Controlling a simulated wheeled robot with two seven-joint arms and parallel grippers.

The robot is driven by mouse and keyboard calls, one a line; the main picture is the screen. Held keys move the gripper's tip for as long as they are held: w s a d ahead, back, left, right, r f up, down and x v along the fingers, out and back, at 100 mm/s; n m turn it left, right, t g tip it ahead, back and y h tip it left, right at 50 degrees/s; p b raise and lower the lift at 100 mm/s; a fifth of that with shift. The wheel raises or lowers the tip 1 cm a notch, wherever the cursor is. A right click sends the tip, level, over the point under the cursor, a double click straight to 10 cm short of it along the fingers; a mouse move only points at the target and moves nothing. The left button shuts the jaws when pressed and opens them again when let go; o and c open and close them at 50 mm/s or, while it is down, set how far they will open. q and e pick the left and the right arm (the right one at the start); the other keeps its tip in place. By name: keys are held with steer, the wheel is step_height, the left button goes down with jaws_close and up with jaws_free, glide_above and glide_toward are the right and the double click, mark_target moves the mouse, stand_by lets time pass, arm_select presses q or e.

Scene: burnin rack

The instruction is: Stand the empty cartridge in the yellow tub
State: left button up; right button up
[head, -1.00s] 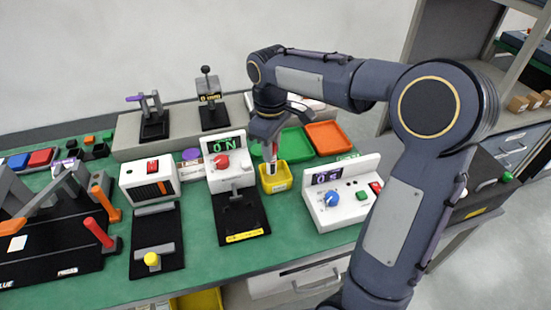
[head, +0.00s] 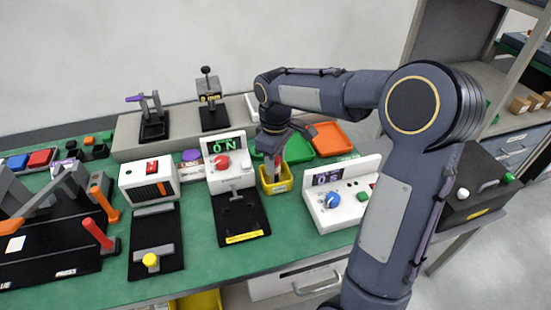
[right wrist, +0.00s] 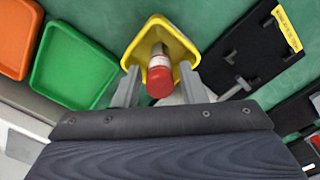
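The yellow tub (head: 276,184) stands on the green bench between two white devices. It also shows in the right wrist view (right wrist: 137,44). The cartridge, a pale cylinder with a red cap (right wrist: 160,83), is in the tub, its cap end toward the wrist camera. It looks roughly upright; its lower end is hidden in the tub. My right gripper (right wrist: 159,76) is over the tub, with one finger on each side of the cartridge. Gaps show between fingers and cartridge, so it looks open. My left gripper is not in view.
A green tray (head: 297,142) and an orange tray (head: 331,139) lie behind the tub. A white device with a red knob (head: 226,153) and its black fixture (head: 240,218) stand left. A white device with a blue knob (head: 334,203) stands right.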

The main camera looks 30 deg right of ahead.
steer(key=shift+o, duration=0.5)
steer(key=shift+r, duration=0.1)
steer(key=shift+r, duration=0.25)
step_height(320, 180, up, 11)
steer(key=p, duration=0.2)
steer(key=s+a+f+m+t+y, duration=0.1)
steer(key=s+a+f+m+t, duration=0.1)
steer(key=s, duration=0.5)
steer(key=s+a+f+m+t+y, duration=0.1)
steer(key=s+a+f+m, duration=0.1)
steer(key=s, duration=0.5)
steer(key=s+a+f+m+t+y, duration=0.1)
steer(key=s+a+f+m+t, duration=0.1)
steer(key=s, duration=0.6)
steer(key=shift+a+f+m+t+y, duration=0.35)
steer(key=shift+a+m, duration=0.3)
steer(key=shift+m, duration=0.45)
